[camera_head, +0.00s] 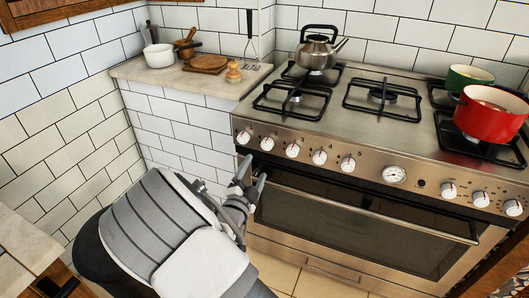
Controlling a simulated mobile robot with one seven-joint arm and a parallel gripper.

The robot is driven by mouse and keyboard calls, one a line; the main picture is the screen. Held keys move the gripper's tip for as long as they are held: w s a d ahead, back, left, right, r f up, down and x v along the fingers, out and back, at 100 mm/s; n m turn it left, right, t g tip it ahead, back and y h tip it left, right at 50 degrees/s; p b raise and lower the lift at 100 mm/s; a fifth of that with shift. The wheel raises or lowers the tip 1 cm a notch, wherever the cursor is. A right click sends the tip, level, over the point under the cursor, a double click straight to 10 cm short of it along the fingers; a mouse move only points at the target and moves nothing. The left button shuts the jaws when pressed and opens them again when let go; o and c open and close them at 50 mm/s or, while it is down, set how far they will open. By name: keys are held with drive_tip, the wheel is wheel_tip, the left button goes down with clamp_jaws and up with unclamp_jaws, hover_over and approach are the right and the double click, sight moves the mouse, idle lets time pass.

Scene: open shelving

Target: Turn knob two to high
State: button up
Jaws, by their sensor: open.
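The stove front (370,168) carries a row of white knobs. The knob second from the left (267,144) appears to be knob two, though its number is too small to read surely. Its pointer setting cannot be made out. The leftmost knob (243,137) is beside it, and the third knob (292,150) is to its right. My gripper (254,177) is open and empty, just below the leftmost two knobs, near the left end of the oven handle. It appears apart from the knobs, but the exact gap cannot be told.
The oven handle (370,212) runs across the door below the knobs. A kettle (317,50) stands on the back left burner. A red pot (490,113) and green pot (466,77) are at right. The left counter (215,82) holds a white pot (159,56).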

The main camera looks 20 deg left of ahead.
sight(266, 147)
drive_tip(key=w+b, duration=0.2)
drive_tip(key=w, duration=0.8)
drive_tip(key=shift+w+a, duration=0.2)
clamp_jaws()
